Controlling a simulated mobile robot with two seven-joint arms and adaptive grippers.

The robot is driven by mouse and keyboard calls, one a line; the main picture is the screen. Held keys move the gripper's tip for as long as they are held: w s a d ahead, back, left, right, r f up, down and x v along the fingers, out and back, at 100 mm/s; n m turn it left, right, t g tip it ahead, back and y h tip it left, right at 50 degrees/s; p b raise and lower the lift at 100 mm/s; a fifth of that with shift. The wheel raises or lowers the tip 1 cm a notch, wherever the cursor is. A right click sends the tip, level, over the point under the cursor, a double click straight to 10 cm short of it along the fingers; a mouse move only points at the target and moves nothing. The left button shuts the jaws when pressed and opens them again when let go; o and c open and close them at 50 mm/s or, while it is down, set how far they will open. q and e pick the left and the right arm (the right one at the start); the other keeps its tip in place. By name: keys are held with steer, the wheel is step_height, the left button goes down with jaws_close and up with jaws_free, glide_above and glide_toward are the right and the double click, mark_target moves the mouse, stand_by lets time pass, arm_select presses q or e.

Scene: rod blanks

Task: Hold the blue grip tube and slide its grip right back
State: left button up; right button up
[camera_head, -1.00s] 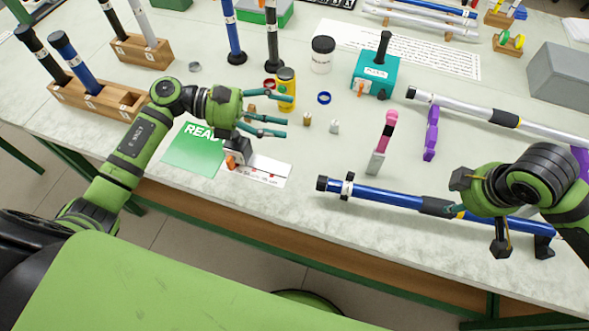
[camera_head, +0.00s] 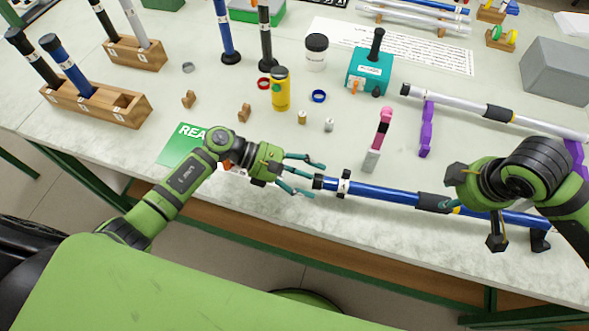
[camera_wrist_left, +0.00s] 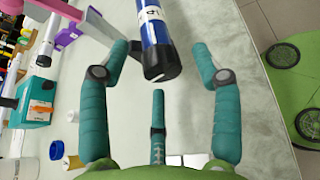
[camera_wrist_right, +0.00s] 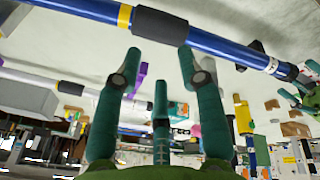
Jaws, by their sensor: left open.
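The blue grip tube (camera_head: 385,193) lies along the table's front, raised at its right end on a dark support (camera_head: 539,238). It has a black left end cap, a white-marked collar and a black grip sleeve (camera_head: 433,203) with a yellow band to its right. My left gripper (camera_head: 312,178) is open at the tube's left end. In the left wrist view the black end cap (camera_wrist_left: 162,71) stands between and beyond the spread fingers. My right gripper (camera_head: 452,207) is beside the sleeve. In the right wrist view its fingers are apart and empty, just short of the sleeve (camera_wrist_right: 160,25).
A pink and grey upright piece (camera_head: 378,140) and a purple stand (camera_head: 427,130) holding a silver tube (camera_head: 460,107) are behind the blue tube. A yellow bottle (camera_head: 280,90), a teal box (camera_head: 370,72) and small rings stand further back. A green booklet (camera_head: 180,145) lies left.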

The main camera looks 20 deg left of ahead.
arm_select(q)
steer(key=shift+x, duration=1.4)
steer(key=c, duration=1.2)
arm_select(e)
steer(key=o, duration=0.9)
arm_select(q)
steer(key=shift+a, duration=0.1)
arm_select(e)
step_height(320, 180, up, 2)
steer(key=n+g, duration=0.3)
steer(key=n, duration=0.5)
glide_above(437, 197)
step_height(437, 197, down, 12)
steer(key=shift+r, duration=0.25)
